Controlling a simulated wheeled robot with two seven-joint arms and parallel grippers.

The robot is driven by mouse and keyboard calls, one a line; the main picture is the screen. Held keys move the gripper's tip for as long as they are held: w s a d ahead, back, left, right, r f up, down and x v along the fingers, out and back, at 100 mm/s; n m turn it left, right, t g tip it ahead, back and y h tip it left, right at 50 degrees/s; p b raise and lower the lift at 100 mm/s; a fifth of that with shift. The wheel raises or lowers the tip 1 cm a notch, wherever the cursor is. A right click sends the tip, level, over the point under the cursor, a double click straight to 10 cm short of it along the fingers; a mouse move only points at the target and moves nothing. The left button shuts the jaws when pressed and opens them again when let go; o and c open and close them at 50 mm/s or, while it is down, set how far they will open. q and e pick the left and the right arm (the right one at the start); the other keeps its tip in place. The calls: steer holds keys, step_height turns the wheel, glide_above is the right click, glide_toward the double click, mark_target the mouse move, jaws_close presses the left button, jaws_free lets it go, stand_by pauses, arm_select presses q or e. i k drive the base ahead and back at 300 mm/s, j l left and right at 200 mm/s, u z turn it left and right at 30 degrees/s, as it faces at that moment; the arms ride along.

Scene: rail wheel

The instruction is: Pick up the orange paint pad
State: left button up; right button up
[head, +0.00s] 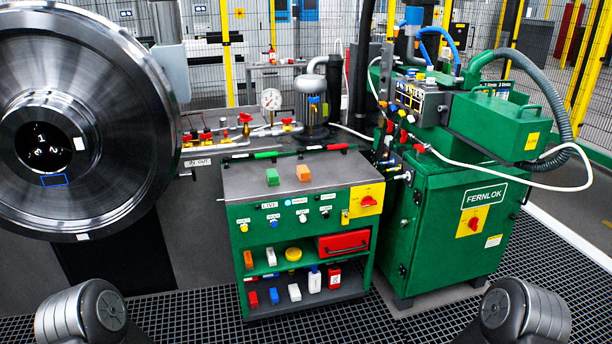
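A smaller orange block (248,259) sits on the bench's upper shelf at the left. Neither of my grippers is in view. Only rounded grey parts of my arms show at the bottom left and bottom right.
A large steel rail wheel (130,120) fills the left. The green FERNLOK cabinet (470,235) stands right of the bench, with a white hose (510,180). Markers (266,155) lie along the bench top's back edge. Dark grating (400,325) covers the floor in front.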

mark_target(303, 173)
steer(key=i+l, duration=0.2)
steer(key=i, duration=0.25)
steer(key=i+j+u, duration=0.1)
steer(key=i+u, duration=0.15)
steer(key=i, duration=0.85)
steer(key=i+j, duration=0.1)
steer(key=j, duration=0.25)
steer(key=i+j, duration=0.1)
steer(key=j, duration=0.2)
steer(key=i+j+u, duration=0.1)
steer(key=j, duration=0.25)
